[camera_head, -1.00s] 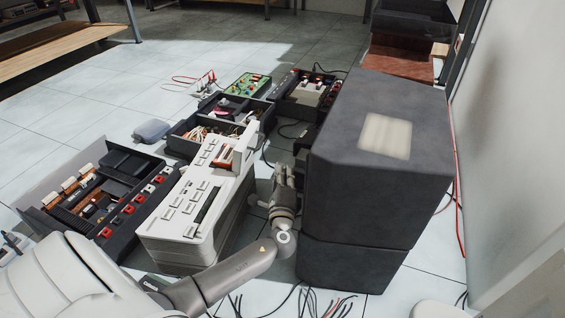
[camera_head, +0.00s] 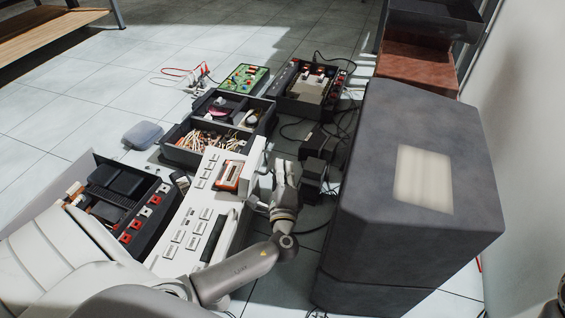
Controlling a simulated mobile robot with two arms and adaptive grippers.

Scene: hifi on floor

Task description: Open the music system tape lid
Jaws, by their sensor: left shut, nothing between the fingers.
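The music system (camera_head: 192,225) is a long white unit with rows of buttons, on the floor left of the middle. Its tape lid (camera_head: 256,158) stands raised at the right edge of the far end. The uncovered tape bay (camera_head: 229,175) shows an orange and white cassette-like part. My left gripper (camera_head: 285,168) is shut and empty, just right of the lid; whether it touches the lid cannot be told. My left arm comes in from the lower left and passes over the near right side of the unit.
A big dark grey box (camera_head: 375,240) stands close on the right. Black trays with parts (camera_head: 200,150) and another black device (camera_head: 125,195) lie to the left and beyond. A small grey box (camera_head: 143,135) is on the floor. Loose cables lie behind my gripper.

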